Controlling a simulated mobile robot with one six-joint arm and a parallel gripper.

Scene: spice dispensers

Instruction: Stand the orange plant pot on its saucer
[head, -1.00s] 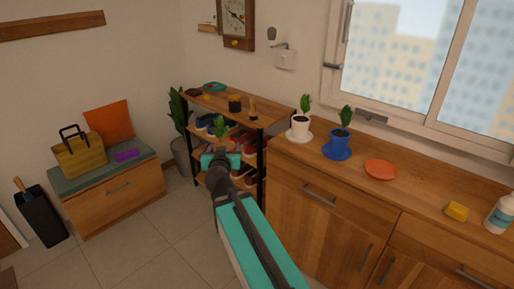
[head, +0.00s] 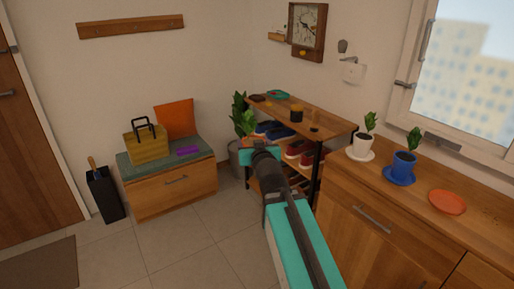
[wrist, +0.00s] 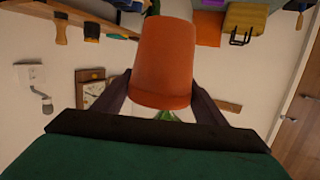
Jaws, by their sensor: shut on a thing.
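The orange plant pot (wrist: 165,60) fills the middle of the wrist view, with a little green plant (wrist: 167,115) showing past its edge. My gripper (wrist: 162,100) is shut on the pot, one finger on each side. In the head view my gripper (head: 260,153) is held up in front of the shoe rack, and the pot is mostly hidden behind it. The orange saucer (head: 447,203) lies empty on the wooden counter at the right, well apart from my gripper.
A blue pot (head: 403,164) on a blue saucer and a white pot (head: 363,145) on a white saucer stand left of the orange saucer. The shoe rack (head: 335,131) stands behind my arm. A bench (head: 172,190) with a yellow bag is at the left.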

